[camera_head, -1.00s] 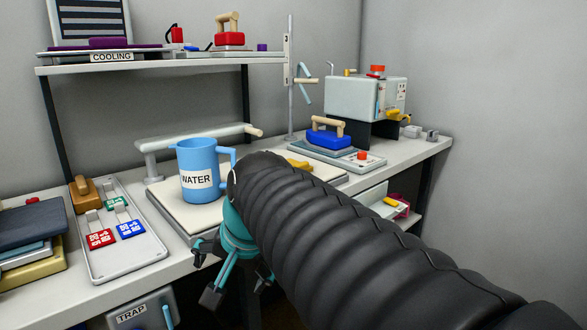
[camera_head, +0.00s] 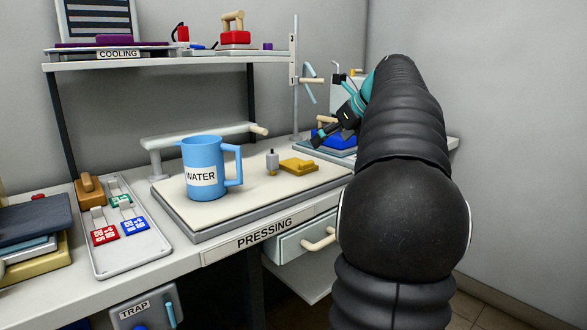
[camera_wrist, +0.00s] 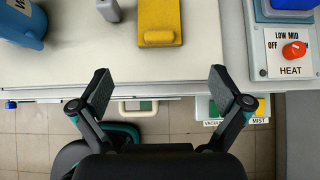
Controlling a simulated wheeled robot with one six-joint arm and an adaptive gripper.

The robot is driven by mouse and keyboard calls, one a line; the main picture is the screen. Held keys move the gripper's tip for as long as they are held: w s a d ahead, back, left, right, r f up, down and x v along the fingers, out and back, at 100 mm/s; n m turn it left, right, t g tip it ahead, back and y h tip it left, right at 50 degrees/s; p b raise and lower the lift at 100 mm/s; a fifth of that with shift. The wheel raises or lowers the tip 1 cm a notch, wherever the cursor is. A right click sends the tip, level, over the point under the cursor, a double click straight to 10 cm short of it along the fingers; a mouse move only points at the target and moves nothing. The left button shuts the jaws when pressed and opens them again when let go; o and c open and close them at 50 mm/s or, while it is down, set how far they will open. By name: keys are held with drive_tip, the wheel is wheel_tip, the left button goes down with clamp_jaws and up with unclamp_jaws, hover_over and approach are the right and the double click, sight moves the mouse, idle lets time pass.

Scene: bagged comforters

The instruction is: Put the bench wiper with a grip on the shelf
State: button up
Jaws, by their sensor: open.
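A yellow block with a raised grip (camera_head: 298,166), which looks like the bench wiper, lies on the right part of the pale pressing board. In the wrist view the yellow block (camera_wrist: 159,22) is at the top centre, its rounded grip towards me. My gripper (camera_head: 325,133) is above the bench, right of the yellow block in the head view. In the wrist view my gripper (camera_wrist: 160,84) is open and empty, its fingers spread short of the block. The shelf (camera_head: 165,62), labelled COOLING, is raised at the back left.
A blue WATER jug (camera_head: 203,168) and a small grey bottle (camera_head: 272,161) stand left of the yellow block. A brown block with a handle (camera_head: 89,190) lies at the left. A red iron (camera_head: 235,37) occupies the shelf's right part. A HEAT panel (camera_wrist: 289,55) is at right.

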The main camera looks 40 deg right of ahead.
sight(305, 162)
drive_tip(key=x, duration=0.6)
drive_tip(key=shift+w+a+f+b, duration=0.1)
drive_tip(key=shift+w+f+b, duration=0.2)
drive_tip(key=shift+b, duration=0.05)
drive_tip(key=shift+w+r+x, duration=0.1)
drive_tip(key=shift+x, duration=1.3)
drive_tip(key=shift+w+r+x, duration=0.1)
drive_tip(key=shift+r+x, duration=0.05)
drive_tip(key=shift+x, duration=1.2)
drive_tip(key=shift+a, duration=0.1)
drive_tip(key=shift+c, duration=0.2)
drive_tip(key=c, duration=1.1)
drive_tip(key=shift+o, duration=0.2)
drive_tip(key=shift+r, duration=0.1)
